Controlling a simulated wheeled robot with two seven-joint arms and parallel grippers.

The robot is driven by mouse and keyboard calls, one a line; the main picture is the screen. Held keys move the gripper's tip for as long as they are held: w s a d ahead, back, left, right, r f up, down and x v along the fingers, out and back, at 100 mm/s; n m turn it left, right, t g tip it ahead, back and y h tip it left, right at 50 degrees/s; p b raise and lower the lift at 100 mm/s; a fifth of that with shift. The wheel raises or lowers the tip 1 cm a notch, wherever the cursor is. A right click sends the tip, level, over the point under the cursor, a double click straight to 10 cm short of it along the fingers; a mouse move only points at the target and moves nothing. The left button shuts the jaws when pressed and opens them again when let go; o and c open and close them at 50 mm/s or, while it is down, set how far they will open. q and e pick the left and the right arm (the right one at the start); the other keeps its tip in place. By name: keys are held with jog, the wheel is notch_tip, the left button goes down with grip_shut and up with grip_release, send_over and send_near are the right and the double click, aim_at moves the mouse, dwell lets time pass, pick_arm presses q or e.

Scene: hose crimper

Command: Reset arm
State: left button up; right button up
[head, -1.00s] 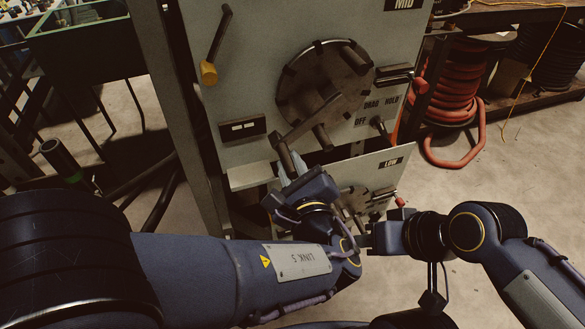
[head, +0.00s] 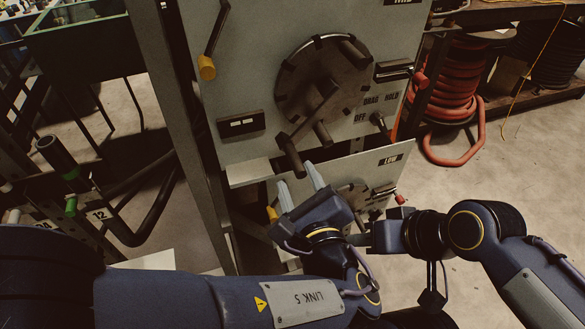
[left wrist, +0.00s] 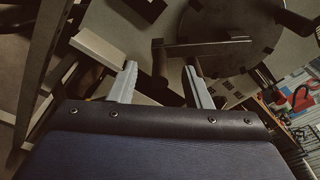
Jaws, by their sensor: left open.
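My left gripper (head: 299,181) is open and empty, just below the upper round wheel (head: 323,90) on the grey panel. Its two pale fingers also show in the left wrist view (left wrist: 160,78), apart. A dark handle (head: 291,156) on a crank bar hangs from the wheel, just above the fingertips; in the left wrist view the handle (left wrist: 160,62) appears beyond and between the fingers, with no clear contact. My right gripper (head: 372,238) is low at the right, beside the left wrist; its fingers are too hidden to tell their state.
The grey cabinet panel (head: 240,80) carries a yellow-ended lever (head: 207,68) and a DRAG/HOLD/OFF switch (head: 377,119). A LOW panel (head: 390,160) stands below it, partly behind my left gripper. A coiled red hose (head: 447,95) lies right. Open floor (head: 520,180) shows at the right.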

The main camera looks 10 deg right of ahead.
pick_arm(q)
jog(key=shift+s+r, duration=0.1)
jog(key=shift+s, duration=0.85)
jog(key=shift+a, duration=0.1)
jog(key=w+a+f+n+g+y, duration=0.2)
jog(key=a+n+g, duration=0.35)
jog(key=a, duration=0.55)
jog(key=w+a+f+n+g+y, duration=0.2)
jog(key=a+n+g+y, duration=0.15)
jog(key=a+n, duration=0.45)
jog(key=s+a+n+g+h+p, duration=0.2)
jog(key=s+a+n+h, duration=0.7)
jog(key=n, duration=0.8)
jog(key=s+a, duration=0.2)
jog(key=shift+s+a+f, duration=0.4)
